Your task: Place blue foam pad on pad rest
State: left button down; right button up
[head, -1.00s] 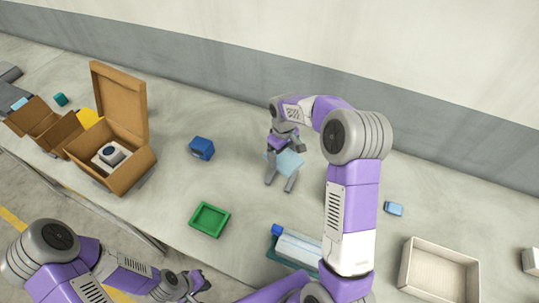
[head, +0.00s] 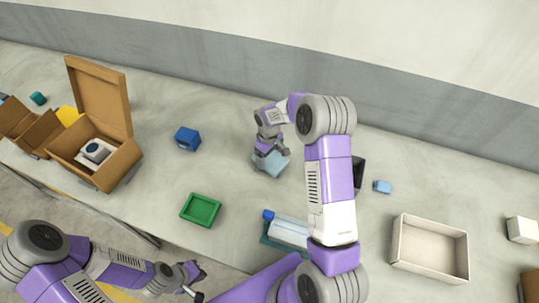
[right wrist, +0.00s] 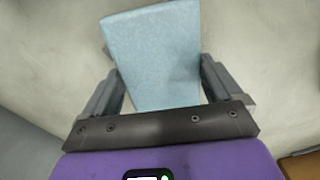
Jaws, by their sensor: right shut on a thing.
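The blue foam pad (head: 275,166) is a pale blue block near the middle of the table in the head view. It fills the space between the fingers in the right wrist view (right wrist: 155,55). My right gripper (head: 265,152) reaches down over it and is shut on it, with a finger along each side. I cannot tell whether the pad touches the table. My left gripper (head: 193,281) is open and empty at the table's front edge. I cannot tell for sure which thing is the pad rest; a green tray (head: 184,215) lies empty left of the pad.
A dark blue block (head: 187,138) stands left of the pad. An open cardboard box (head: 118,170) holds a white item at left. A white box (head: 396,250) and small blue block (head: 382,187) are at right.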

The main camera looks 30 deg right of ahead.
aim_at(269, 157)
jog(key=shift+f, duration=0.2)
jog(key=o, duration=0.7)
jog(key=shift+r, duration=0.2)
notch_tip(269, 157, up, 12)
jog(key=shift+w+r+p, duration=0.1)
jog(key=shift+w+p, duration=0.05)
jog(key=shift+p, duration=0.3)
